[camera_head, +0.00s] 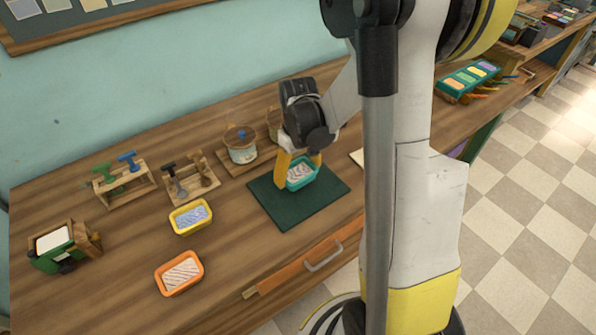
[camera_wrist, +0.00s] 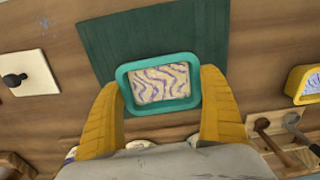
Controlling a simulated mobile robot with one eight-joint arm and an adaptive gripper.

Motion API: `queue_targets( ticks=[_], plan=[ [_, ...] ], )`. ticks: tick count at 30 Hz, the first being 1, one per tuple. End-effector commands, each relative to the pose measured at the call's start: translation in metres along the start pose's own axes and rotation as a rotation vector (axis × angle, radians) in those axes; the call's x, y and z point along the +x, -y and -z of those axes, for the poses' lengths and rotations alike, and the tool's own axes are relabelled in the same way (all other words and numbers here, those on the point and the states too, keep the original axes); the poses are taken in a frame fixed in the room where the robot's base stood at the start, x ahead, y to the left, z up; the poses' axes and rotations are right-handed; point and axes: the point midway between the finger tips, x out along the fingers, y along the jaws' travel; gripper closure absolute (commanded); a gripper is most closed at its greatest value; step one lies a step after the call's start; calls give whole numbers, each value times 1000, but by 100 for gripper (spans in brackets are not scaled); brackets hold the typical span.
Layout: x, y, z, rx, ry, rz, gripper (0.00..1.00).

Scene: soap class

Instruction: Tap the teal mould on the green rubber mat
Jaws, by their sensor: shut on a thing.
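The teal mould (camera_head: 303,183) is a small rectangular tray with pale soap swirled in purple inside. My gripper (camera_head: 299,160) is shut on it, with the yellow fingers on its two opposite sides. In the wrist view the mould (camera_wrist: 192,105) sits between my fingertips (camera_wrist: 160,90). The dark green rubber mat (camera_head: 282,211) lies flat on the wooden table under and around the mould. It also shows in the wrist view (camera_wrist: 105,35). I cannot tell whether the mould touches the mat or is slightly above it.
A yellow mould (camera_head: 191,217) and an orange mould (camera_head: 179,273) stand on the table (camera_head: 120,265) to the left. Behind are a pot (camera_head: 240,150) and wooden racks with stamps (camera_head: 190,180). Bare table lies between the orange mould and the mat.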

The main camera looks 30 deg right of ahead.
Motion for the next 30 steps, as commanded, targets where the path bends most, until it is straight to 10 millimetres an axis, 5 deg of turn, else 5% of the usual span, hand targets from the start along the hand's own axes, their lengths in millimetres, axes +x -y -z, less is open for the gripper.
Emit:
queue_targets(
  ticks=[8,15,17,30],
  plan=[
    [2,0,0,0,0,0,45],
    [46,0,0,0,0,0,45],
    [38,0,0,0,0,0,51],
    [19,0,0,0,0,0,51]
  ],
)
